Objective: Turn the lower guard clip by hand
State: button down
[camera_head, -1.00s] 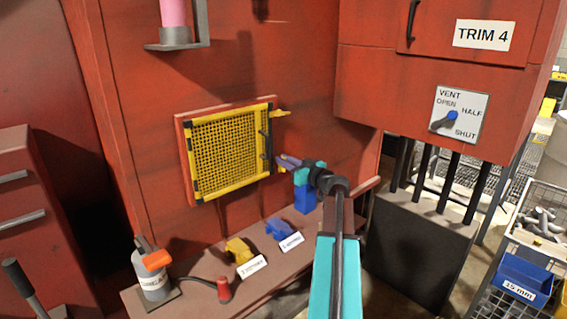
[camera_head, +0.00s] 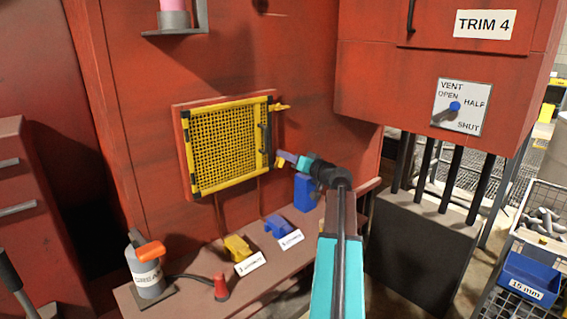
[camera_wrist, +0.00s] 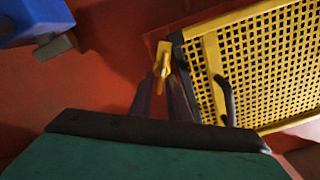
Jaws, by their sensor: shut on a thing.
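The yellow mesh guard (camera_head: 228,147) is closed against the red engine wall, with a black handle on its right side. The upper yellow clip (camera_head: 279,107) sticks out sideways at the guard's top right corner. My gripper (camera_head: 281,158) is at the guard's lower right edge. In the wrist view, the lower yellow clip (camera_wrist: 163,58) stands beside the guard's corner, and my two dark fingers (camera_wrist: 167,92) are shut on its near end. In the head view, my fingers hide most of this clip. The guard's mesh also shows in the wrist view (camera_wrist: 275,60).
Below the guard, a ledge holds an orange-topped grease can (camera_head: 148,264), a red plug-like piece (camera_head: 221,287), a yellow block (camera_head: 237,247), a blue block (camera_head: 278,226) and a taller blue block (camera_head: 305,193). A red cabinet with a vent lever (camera_head: 455,106) stands to the right.

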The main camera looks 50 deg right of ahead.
jog(key=shift+s+d+f+m+b, duration=0.15)
jog(key=shift+f+m, duration=0.15)
jog(key=shift+m, duration=1.75)
jog(key=shift+w+d+f+m+b, duration=0.15)
jog(key=shift+f+m, duration=0.2)
jog(key=shift+m, duration=1.65)
jog(key=shift+s+d+f+m, duration=0.15)
jog(key=shift+f+m, duration=0.15)
jog(key=shift+m, duration=1.75)
jog(key=c, duration=1.9)
grip_release()
jog(key=shift+c, duration=0.2)
jog(key=s+a+b, duration=0.1)
jog(key=s, duration=1.2)
jog(key=shift+s+b, duration=0.35)
jog(key=shift+s, duration=0.05)
